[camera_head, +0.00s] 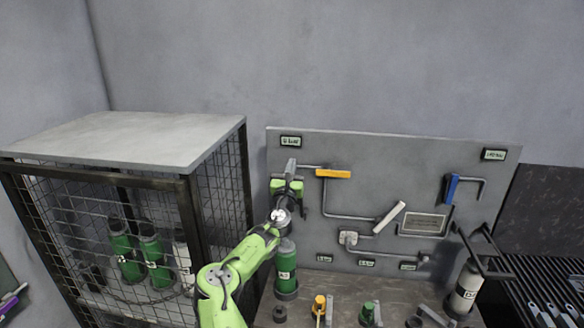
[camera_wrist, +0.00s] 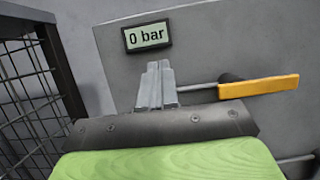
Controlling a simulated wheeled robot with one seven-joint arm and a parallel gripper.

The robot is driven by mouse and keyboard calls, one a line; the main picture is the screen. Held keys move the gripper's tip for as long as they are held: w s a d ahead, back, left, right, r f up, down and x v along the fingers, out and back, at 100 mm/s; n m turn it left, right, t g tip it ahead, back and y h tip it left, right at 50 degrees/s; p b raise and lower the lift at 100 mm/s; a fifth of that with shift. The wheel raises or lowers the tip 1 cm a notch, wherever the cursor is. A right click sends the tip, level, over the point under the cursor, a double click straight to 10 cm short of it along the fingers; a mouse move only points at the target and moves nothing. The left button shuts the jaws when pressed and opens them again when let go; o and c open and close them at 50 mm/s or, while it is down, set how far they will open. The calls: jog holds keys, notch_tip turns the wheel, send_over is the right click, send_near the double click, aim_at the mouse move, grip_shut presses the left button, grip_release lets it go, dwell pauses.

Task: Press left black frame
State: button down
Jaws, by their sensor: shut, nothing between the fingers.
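A small display in a black frame (camera_head: 291,141) sits at the upper left of the grey panel. In the wrist view this black-framed display (camera_wrist: 149,34) reads "0 bar". A similar black-framed display (camera_head: 495,155) is at the panel's upper right. My gripper (camera_head: 291,165) is in front of the panel's left part, just below the left display in the picture. In the wrist view my gripper (camera_wrist: 157,66) has its fingers together, with nothing between them. The fingertips appear below the display and apart from it; their distance from the panel is hard to tell.
A yellow-handled valve (camera_head: 334,173) is right of my gripper. A blue-handled valve (camera_head: 452,188) is farther right. A mesh cage (camera_head: 221,180) with green cylinders stands left. A green cylinder (camera_head: 286,272) stands below my gripper, and a grey one (camera_head: 464,291) stands at right.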

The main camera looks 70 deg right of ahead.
jog(key=s+a+r, duration=0.1)
jog(key=a+r, duration=0.4)
jog(key=a, duration=0.3)
jog(key=shift+s+a+r+b, duration=0.15)
jog(key=shift+a+r+b, duration=0.1)
jog(key=shift+r+b, duration=0.1)
